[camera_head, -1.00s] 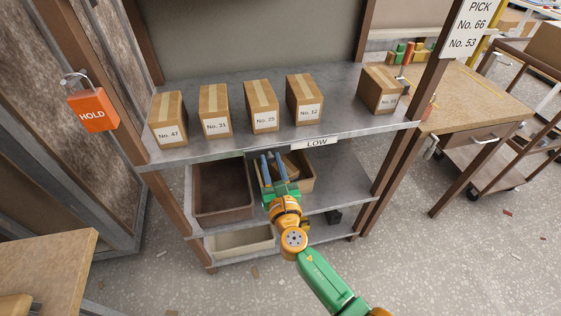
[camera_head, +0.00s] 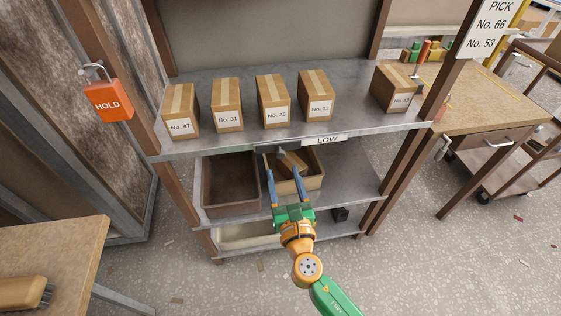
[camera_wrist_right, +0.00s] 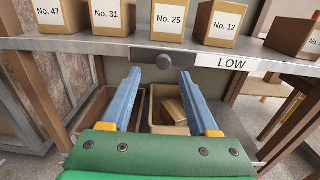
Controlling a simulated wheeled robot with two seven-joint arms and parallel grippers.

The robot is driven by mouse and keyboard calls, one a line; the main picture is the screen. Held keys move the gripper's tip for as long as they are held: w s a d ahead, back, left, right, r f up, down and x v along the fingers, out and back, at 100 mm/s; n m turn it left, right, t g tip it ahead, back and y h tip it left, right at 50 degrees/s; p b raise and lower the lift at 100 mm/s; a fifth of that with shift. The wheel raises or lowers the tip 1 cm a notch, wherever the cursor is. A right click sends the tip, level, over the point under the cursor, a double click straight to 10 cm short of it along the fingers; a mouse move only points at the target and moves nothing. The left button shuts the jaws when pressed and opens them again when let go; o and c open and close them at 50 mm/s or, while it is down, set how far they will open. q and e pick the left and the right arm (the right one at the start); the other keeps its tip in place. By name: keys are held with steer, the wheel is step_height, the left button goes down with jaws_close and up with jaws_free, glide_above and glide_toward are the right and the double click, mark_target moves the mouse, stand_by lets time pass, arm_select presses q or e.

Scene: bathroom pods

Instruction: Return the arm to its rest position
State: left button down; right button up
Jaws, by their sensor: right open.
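My right gripper (camera_head: 283,176) is open and empty in front of the shelf unit, just below the edge of the board with the LOW label. In the right wrist view its two blue fingers (camera_wrist_right: 161,76) stand wide apart with nothing between them. Beyond them is a tan bin (camera_head: 316,178) on the shelf below, with a cardboard box (camera_head: 291,158) lying in it. My left gripper is not in view.
Several numbered boxes stand on the upper board (camera_head: 345,128). A brown bin (camera_head: 207,190) sits left of the tan one, and a cream bin (camera_head: 250,240) below. A wooden table (camera_head: 60,250) is at lower left, a workbench (camera_head: 495,110) at right. Floor in front is open.

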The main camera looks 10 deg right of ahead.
steer(key=shift+s, duration=0.55)
steer(key=s+d+f+m+g+p, duration=0.1)
steer(key=s+d+f+m+g, duration=0.1)
steer(key=s+f+m+g, duration=0.5)
steer(key=s+d+f+m+p, duration=0.1)
steer(key=s+d+f+m, duration=0.3)
steer(key=f, duration=0.7)
steer(key=s+d+f+m+g+p, duration=0.1)
steer(key=s+f+m+g, duration=0.35)
steer(key=f+m, duration=0.35)
steer(key=s+d+f+m+g, duration=0.1)
steer(key=s+f+m, duration=0.1)
steer(key=s+m, duration=0.3)
steer(key=s+d+f+m+g+p, duration=0.1)
steer(key=s+d+f+m+g, duration=0.1)
steer(key=s+m, duration=0.3)
steer(key=s+d+f+m+g, duration=0.2)
steer(key=s+f+m, duration=0.2)
steer(key=s, duration=0.6)
steer(key=shift+s+m+h, duration=0.15)
steer(key=shift+m+h, duration=0.15)
steer(key=shift+m, duration=0.2)
